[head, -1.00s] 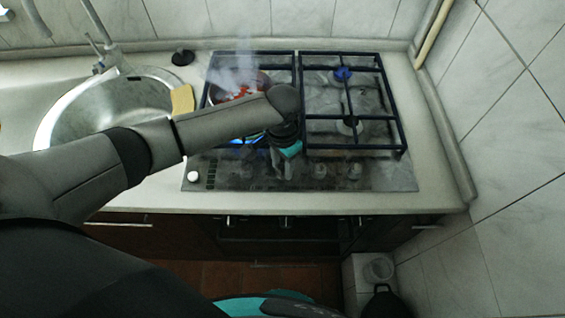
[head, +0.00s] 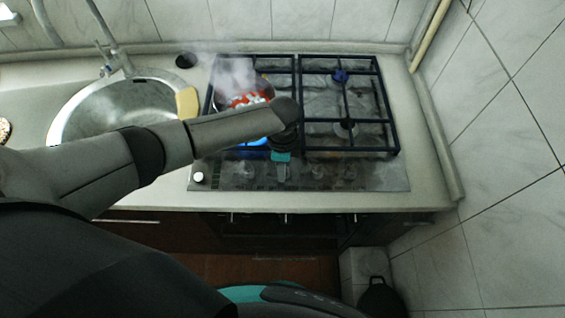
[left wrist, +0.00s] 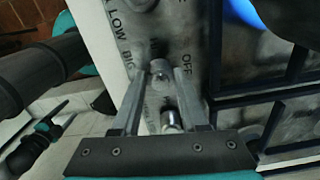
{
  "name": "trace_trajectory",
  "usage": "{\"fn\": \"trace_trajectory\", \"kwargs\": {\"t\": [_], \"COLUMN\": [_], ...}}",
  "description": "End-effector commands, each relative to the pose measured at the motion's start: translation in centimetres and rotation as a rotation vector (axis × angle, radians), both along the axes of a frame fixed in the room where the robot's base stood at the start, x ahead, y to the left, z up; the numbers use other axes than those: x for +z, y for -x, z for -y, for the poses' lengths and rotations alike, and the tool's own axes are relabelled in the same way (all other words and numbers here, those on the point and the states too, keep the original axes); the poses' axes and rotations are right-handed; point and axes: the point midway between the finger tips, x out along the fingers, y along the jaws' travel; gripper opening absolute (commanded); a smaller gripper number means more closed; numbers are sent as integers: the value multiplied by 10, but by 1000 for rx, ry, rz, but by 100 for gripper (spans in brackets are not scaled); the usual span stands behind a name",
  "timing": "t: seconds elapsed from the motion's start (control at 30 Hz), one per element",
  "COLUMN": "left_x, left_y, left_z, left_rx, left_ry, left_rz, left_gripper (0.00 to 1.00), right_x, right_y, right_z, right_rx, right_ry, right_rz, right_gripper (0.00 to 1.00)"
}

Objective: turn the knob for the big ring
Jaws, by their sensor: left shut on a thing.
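My left gripper (head: 282,176) reaches down to the row of knobs along the front of the hob. In the left wrist view its two fingers (left wrist: 160,85) are closed on a grey knob (left wrist: 160,72). Print reading LOW, BIG and OFF (left wrist: 188,65) lies around that knob, partly covered by the fingers. Another shiny knob (left wrist: 172,118) shows between the fingers, nearer the palm. A blue flame (head: 255,141) burns at the left of the hob, and it also shows in the left wrist view (left wrist: 240,12). How far the knob is turned cannot be told.
A red and white pot (head: 248,99) steams on the left grate, partly behind my forearm. The right grate (head: 348,115) carries no pot. A sink (head: 120,110) and yellow sponge (head: 187,103) are at left. A tiled wall (head: 510,160) bounds the right.

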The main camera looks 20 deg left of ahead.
Motion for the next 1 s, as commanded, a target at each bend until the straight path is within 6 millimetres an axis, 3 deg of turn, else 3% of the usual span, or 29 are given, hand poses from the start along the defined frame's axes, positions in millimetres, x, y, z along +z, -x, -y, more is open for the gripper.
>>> {"fn": "trace_trajectory", "kwargs": {"t": [1.0], "left_x": [0], "left_y": [0], "left_z": [1], "left_rx": [-967], "left_ry": [2], "left_rz": [2], "left_gripper": [0], "right_x": [5], "right_y": [0], "right_z": [0], "right_rx": [-1], "right_ry": [-1], "right_rz": [0], "right_gripper": [74]}}
